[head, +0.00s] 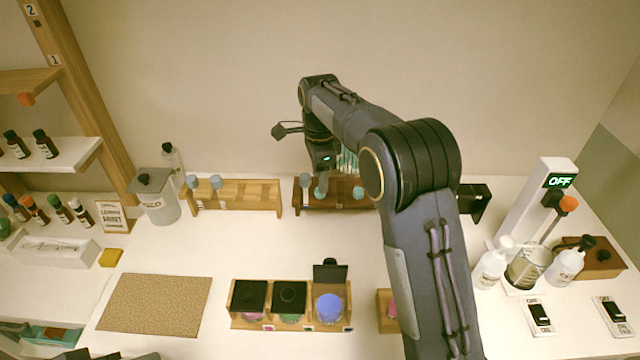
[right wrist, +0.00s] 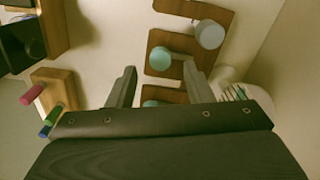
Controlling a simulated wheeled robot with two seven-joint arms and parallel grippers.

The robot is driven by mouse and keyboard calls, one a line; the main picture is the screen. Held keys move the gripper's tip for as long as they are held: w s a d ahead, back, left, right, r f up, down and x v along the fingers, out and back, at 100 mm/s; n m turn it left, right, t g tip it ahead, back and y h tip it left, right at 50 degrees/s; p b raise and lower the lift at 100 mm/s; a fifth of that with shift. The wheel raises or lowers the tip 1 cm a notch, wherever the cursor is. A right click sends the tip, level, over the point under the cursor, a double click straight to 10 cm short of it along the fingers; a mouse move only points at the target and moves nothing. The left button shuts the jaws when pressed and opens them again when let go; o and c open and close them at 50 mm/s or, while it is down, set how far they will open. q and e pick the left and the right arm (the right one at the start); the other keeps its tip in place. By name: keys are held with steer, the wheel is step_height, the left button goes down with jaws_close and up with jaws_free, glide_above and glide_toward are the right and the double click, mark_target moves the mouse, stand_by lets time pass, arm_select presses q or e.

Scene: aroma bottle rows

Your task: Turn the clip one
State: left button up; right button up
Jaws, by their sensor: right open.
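No thing in view is plainly a clip. My right gripper (head: 322,178) reaches over the dark brown wooden rack (head: 340,203) at the back of the table. The rack bears round knob-like tops: a grey one (head: 305,180) at left and a teal one (head: 358,192) at right. In the right wrist view my right gripper (right wrist: 160,86) is open and empty, its fingers pointing at the rack. A teal top (right wrist: 158,58) shows just beyond the fingertips, a grey top (right wrist: 209,34) past it, and another teal top (right wrist: 150,103) lies partly hidden between the fingers. My left gripper is out of view.
A lighter wooden rack (head: 235,194) stands left of the dark one. A wooden box with lidded jars (head: 290,325) stands in front, one lid raised. A cork mat (head: 155,306) lies at left. A stand reading OFF (head: 532,205), bottles and switches fill the right.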

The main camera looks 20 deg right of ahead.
steer(key=shift+f, duration=1.75)
steer(key=c, duration=1)
